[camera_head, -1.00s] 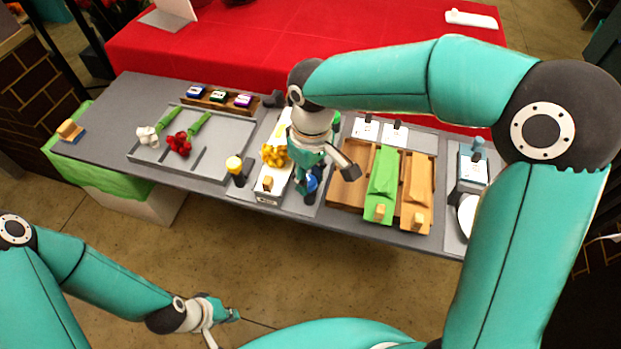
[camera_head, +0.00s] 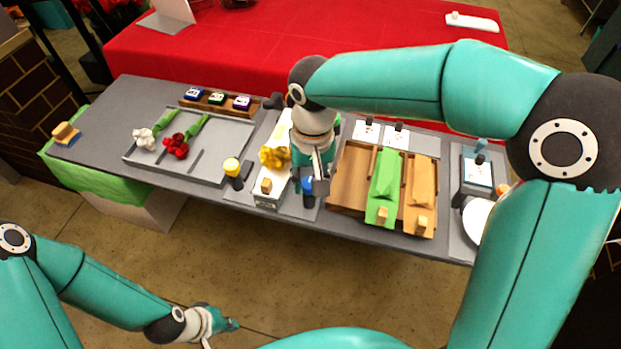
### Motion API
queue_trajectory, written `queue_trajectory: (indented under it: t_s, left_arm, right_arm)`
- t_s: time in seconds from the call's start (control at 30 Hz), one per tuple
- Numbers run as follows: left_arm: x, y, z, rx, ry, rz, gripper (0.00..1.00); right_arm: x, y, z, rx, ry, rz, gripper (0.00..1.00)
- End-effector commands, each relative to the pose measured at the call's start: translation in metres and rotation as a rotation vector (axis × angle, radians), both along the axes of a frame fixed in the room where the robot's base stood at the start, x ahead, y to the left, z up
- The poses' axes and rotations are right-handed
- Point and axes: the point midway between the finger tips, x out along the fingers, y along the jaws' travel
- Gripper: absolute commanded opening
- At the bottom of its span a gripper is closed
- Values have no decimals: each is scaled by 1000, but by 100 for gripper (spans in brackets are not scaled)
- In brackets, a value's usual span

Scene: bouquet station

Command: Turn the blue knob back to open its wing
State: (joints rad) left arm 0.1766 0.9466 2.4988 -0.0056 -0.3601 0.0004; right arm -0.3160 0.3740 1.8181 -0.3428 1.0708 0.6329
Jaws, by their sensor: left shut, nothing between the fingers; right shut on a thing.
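The blue knob (camera_head: 308,185) sits near the front edge of the table, right of the white station block (camera_head: 268,200). My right gripper (camera_head: 316,184) reaches down over it from above and is shut on it; its fingers hide part of the knob. Yellow flowers (camera_head: 274,157) lie on the white block to the left of my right gripper. A yellow knob (camera_head: 233,166) stands on the block's left side. The wing of the blue knob cannot be made out behind my gripper. My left gripper (camera_head: 222,326) is shut and empty, low over the floor, away from the table.
A grey tray (camera_head: 215,175) with white and red flowers is at the left. A wooden tray (camera_head: 347,180) with green and tan wraps stands close right of my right gripper. A white dish (camera_head: 476,220) is further right. The red table (camera_head: 330,50) lies behind.

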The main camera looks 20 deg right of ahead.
Motion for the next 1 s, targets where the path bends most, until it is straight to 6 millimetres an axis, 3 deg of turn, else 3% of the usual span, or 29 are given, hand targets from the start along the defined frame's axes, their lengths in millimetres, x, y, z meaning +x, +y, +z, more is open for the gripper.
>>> queue_trajectory:
  t_s: [0.37,0.4,0.53,0.87,1.0]
  left_arm:
    - [0,0,0,0,0,0,0]
    - [0,0,0,0,0,0,0]
    - [0,0,0,0,0,0,0]
    - [0,0,0,0,0,0,0]
    - [0,0,1,0,0,0,0]
  right_arm:
    - [0,0,0,1,0,-8,0]
    - [0,0,0,1,0,-8,38]
    - [0,0,0,1,0,-7,58]
    - [0,0,2,1,-1,-6,58]
    - [1,0,13,2,-4,-6,58]
